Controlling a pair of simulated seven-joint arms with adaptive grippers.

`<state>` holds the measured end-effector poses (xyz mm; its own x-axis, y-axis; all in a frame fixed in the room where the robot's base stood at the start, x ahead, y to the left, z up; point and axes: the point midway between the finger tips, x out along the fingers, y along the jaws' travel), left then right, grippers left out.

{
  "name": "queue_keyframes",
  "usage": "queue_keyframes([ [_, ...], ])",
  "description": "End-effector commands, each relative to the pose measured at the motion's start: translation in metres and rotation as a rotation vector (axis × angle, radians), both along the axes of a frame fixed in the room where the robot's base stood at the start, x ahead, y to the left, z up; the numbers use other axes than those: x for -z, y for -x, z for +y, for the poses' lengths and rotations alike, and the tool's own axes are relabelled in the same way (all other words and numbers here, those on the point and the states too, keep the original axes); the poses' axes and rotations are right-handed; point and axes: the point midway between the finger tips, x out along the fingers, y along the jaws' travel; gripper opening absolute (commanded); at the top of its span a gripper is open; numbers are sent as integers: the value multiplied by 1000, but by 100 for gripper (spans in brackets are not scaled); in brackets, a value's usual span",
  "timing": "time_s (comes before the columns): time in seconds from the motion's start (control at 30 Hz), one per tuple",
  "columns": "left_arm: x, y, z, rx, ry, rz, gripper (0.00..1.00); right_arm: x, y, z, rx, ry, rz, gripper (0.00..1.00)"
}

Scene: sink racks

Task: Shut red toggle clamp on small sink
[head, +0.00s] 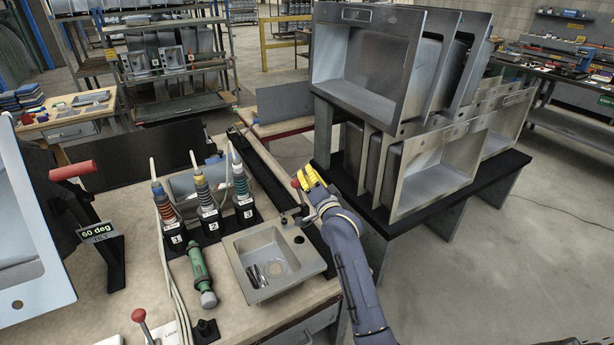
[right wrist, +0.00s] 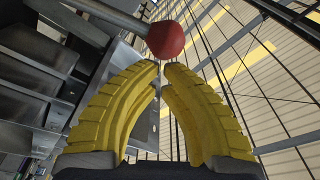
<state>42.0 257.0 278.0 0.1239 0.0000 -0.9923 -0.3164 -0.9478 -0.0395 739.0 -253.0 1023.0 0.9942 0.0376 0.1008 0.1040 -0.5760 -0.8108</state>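The small grey sink (head: 238,265) sits in the bench at front centre, with a few dark slim items in its basin. A toggle clamp (head: 300,214) stands at its back right edge. Its lever stands roughly upright, topped by a red knob (head: 295,183). My right gripper (head: 304,181), with yellow ribbed fingers, is beside the knob at its right. In the right wrist view the fingertips (right wrist: 161,66) are almost together with nothing between them. The red knob (right wrist: 166,40) and its metal rod show just past the tips; whether they touch is unclear. My left gripper is not seen.
Several numbered tools (head: 203,200) stand in holders behind the sink, and a green tool (head: 201,275) lies to its left. Another red-knobbed lever (head: 139,315) is at front left. Stacked large sinks (head: 368,68) stand on a dark rack at right.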

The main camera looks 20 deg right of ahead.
Motion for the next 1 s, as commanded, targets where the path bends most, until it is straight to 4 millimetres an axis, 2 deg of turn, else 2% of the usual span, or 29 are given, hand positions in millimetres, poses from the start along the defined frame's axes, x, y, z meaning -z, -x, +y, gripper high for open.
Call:
queue_keyframes([
  [0.27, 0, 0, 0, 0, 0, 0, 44, -19, -11, -22, -8, 3, 0, 0],
  [0.7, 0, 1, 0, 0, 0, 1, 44, -11, 61, -23, -8, 0, 1, 0],
  [1.0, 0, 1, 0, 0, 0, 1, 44, -9, 84, -24, -8, 0, 1, 0],
])
